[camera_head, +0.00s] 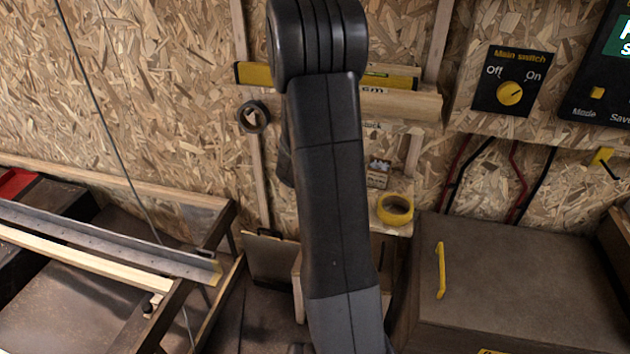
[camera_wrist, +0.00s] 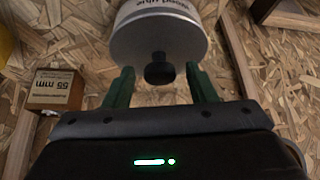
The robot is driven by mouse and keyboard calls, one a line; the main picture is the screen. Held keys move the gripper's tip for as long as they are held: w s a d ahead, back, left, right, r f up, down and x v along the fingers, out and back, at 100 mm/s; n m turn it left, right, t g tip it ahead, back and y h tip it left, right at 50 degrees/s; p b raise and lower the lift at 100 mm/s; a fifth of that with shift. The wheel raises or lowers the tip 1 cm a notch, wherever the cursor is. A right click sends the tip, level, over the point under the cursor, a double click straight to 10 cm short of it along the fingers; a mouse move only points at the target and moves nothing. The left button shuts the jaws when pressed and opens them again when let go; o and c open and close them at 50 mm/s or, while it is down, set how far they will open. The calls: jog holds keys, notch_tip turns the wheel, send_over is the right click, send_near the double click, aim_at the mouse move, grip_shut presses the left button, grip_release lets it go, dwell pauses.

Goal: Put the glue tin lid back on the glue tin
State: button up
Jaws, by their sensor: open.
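In the wrist view the glue tin (camera_wrist: 165,18) is a pale cylinder at the top, cut off by the frame, with upside-down lettering that reads as wood glue. Its near round end (camera_wrist: 130,50) is grey, with a black knob (camera_wrist: 159,74) at its edge in the picture. This looks like the lid with its knob, lying against the tin; I cannot tell how it is seated. My gripper (camera_wrist: 160,70) is open, its green fingers on either side of the knob with gaps, not touching it. In the head view my arm hides the gripper and tin.
A small box marked 55 mm (camera_wrist: 55,90) is at the left in the wrist view. In the head view, a yellow tape roll (camera_head: 395,208) sits right of my arm, a dark tape roll (camera_head: 253,116) hangs left, and a grey cabinet (camera_head: 520,270) with a yellow handle stands right.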

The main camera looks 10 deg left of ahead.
jog(key=shift+r+p, duration=0.8)
jog(key=shift+p, duration=0.15)
jog(key=p+v, duration=0.2)
jog(key=v, duration=0.9)
jog(key=shift+s+r, duration=0.2)
jog(key=shift+s, duration=0.05)
jog(key=shift+f, duration=0.1)
jog(key=b+x, duration=0.4)
jog(key=x, duration=0.9)
jog(key=shift+s+d+f, duration=0.1)
jog(key=shift+s+f, duration=0.05)
jog(key=shift+s, duration=0.05)
jog(key=shift+r+p, duration=0.35)
jog(key=shift+s, duration=0.1)
